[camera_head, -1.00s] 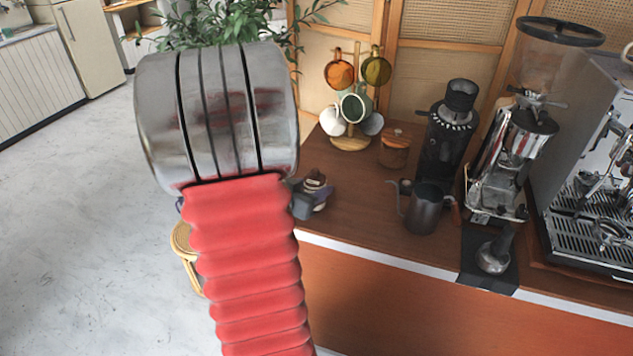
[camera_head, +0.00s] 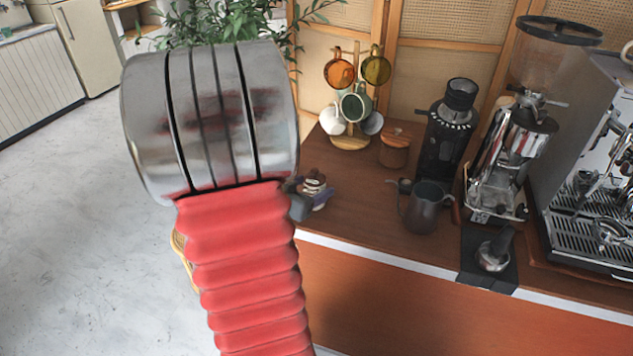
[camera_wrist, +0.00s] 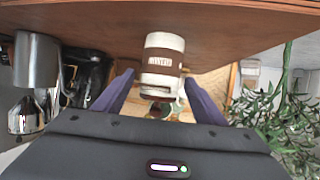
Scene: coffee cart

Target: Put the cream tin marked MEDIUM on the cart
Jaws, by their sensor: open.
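A cream tin with a brown band (camera_wrist: 163,60) stands on the wooden cart top, shown upside down in the wrist view. Its small lettering is too blurred to read for certain. In the head view the tin (camera_head: 314,181) is at the left end of the top, its lower part hidden by my gripper (camera_head: 317,197). My gripper's purple fingers (camera_wrist: 159,80) are open, one on each side of the tin's line in the wrist view. A gap shows between the tin and each finger. I cannot tell how far the fingers reach around it.
On the cart top (camera_head: 365,215) are a mug tree (camera_head: 350,142), a wooden-lidded jar (camera_head: 395,150), a black grinder (camera_head: 447,140), a dark pitcher (camera_head: 425,207), a tall grinder (camera_head: 500,165) and an espresso machine (camera_head: 600,150). A plant (camera_head: 235,22) is behind my arm.

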